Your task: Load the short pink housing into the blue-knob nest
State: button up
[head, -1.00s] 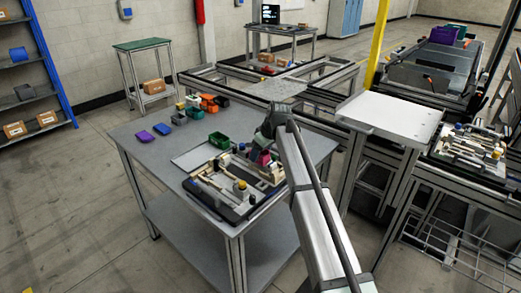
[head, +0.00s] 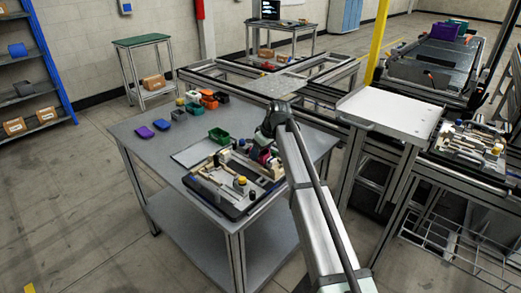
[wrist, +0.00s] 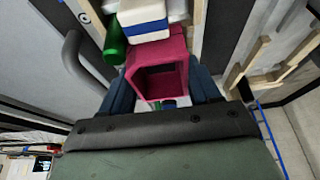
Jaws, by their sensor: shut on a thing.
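The short pink housing (wrist: 158,62) is a box with an open hollow end, between the two dark blue fingers of my gripper (wrist: 163,88) in the wrist view. The gripper is shut on it. In the head view the housing (head: 265,157) is a small patch, mostly hidden by my gripper (head: 270,147), over the back right of the fixture pallet (head: 228,207). A white block with a blue band (wrist: 143,24) and a green cylinder (wrist: 114,46) are close beyond the housing. A small blue knob (head: 241,142) shows near there. The nest seat is hidden, so I cannot tell whether the housing touches it.
Purple (head: 144,132) and blue (head: 162,124) parts lie at the table's left, with several small bins at the back. Pale wooden-looking fixture rails (wrist: 268,68) stand right of the gripper in the wrist view. The table's left front is clear.

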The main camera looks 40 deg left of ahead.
jog(key=shift+f, duration=0.15)
jog(key=o, duration=1.2)
jog(key=v, duration=1.4)
jog(key=shift+f, duration=0.1)
